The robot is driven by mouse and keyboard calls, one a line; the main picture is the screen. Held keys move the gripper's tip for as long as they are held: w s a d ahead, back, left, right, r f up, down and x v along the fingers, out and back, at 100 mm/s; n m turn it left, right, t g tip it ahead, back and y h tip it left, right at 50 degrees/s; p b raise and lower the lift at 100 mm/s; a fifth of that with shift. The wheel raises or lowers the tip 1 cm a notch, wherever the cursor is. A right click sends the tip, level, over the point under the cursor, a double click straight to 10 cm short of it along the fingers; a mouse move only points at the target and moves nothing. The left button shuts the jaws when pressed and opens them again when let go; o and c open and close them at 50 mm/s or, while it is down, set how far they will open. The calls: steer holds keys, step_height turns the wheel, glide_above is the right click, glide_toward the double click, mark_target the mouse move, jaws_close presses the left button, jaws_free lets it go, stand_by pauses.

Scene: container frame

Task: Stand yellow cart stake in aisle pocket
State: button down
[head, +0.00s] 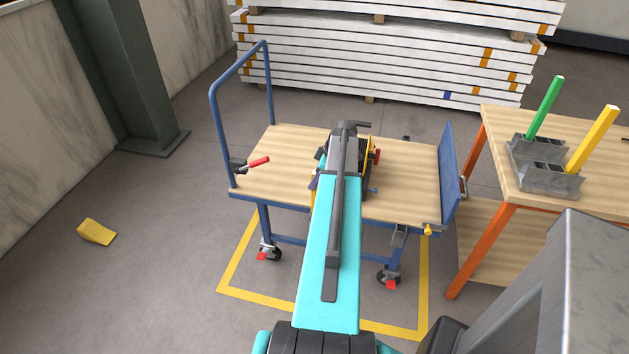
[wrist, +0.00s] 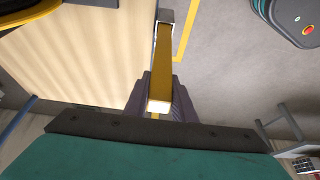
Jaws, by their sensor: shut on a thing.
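My gripper (wrist: 160,92) is shut on a yellow stake (wrist: 165,62), whose pale end faces the wrist camera. In the wrist view the stake's far end meets a small grey metal pocket (wrist: 156,30) at the edge of the wooden cart deck (wrist: 85,55). I cannot tell whether that end is inside the pocket or only over it. In the head view my arm reaches over the blue cart (head: 270,170) and hides most of the gripper and stake.
A rack (head: 548,180) with a green stake (head: 545,106) and another yellow stake (head: 592,138) stands on the right table (head: 500,118). A red-handled clamp (head: 258,162) sits at the cart's left. White stacked panels (head: 400,60) are behind. A yellow wedge (head: 96,232) lies on the floor.

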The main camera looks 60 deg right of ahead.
steer(key=shift+f, duration=0.35)
steer(key=c, duration=1.5)
jaws_free()
steer(key=shift+r, duration=0.25)
steer(key=shift+b+v, duration=1.15)
steer(key=shift+v, duration=4.8)
